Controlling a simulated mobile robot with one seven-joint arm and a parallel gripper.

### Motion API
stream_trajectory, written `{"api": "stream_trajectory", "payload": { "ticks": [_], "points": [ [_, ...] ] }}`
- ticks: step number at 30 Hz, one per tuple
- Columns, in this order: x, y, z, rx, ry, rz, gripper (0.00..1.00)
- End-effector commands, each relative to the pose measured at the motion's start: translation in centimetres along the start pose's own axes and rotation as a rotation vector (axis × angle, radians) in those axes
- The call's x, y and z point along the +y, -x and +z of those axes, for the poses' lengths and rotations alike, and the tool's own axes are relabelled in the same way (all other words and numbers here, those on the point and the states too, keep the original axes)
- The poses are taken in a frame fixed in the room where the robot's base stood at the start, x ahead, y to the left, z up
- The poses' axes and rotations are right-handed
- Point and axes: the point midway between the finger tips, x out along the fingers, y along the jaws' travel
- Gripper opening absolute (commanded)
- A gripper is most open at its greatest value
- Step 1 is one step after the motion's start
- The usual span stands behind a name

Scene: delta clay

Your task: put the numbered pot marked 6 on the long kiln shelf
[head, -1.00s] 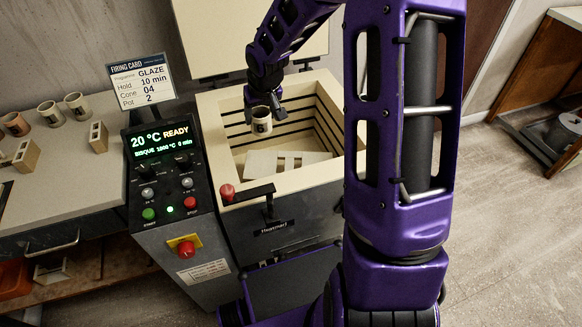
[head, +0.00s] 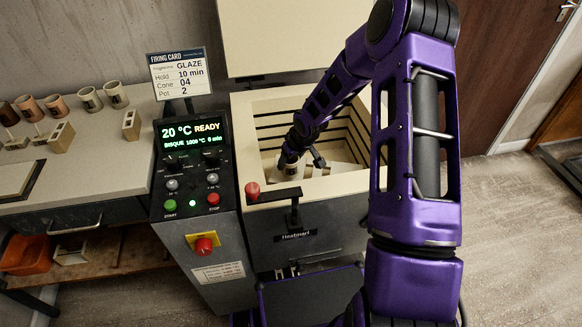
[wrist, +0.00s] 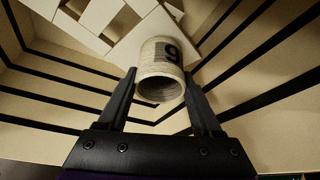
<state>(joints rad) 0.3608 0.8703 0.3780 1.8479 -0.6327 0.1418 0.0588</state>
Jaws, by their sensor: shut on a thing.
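The pot marked 6 (wrist: 162,62) is a small cream cylinder with a dark number, upside down in the wrist view. My gripper (wrist: 160,75) is shut on it, one finger on each side, with its open mouth toward the wrist camera. In the head view my gripper (head: 303,157) is down inside the open kiln (head: 268,204), and the pot (head: 288,167) shows partly below it. Pale kiln shelf slabs (wrist: 137,42) lie beyond the pot in the wrist view. Which is the long one, and whether the pot touches it, I cannot tell.
The kiln's pale walls with dark grooves surround my gripper closely. The control panel (head: 187,150) reads 20 °C READY. A firing card (head: 178,73) stands behind it. Several other pots (head: 89,99) stand on the left bench (head: 100,150).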

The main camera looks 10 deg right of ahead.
Motion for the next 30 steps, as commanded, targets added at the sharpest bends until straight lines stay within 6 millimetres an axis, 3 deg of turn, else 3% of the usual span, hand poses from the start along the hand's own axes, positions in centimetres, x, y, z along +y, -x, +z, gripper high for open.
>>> {"api": "stream_trajectory", "payload": {
  "ticks": [4,15,16,21,30],
  "points": [
    [-0.1,-2.1,0.9,-0.002,-0.001,-0.001,0.0],
    [0.0,-2.6,1.1,-0.001,-0.002,-0.001,0.0],
    [0.0,-2.5,1.1,-0.001,-0.002,-0.001,0.68],
    [0.0,-2.4,1.0,-0.001,-0.002,-0.001,0.96],
    [0.0,-2.3,1.0,-0.001,-0.002,0.0,0.96]
  ]
}}
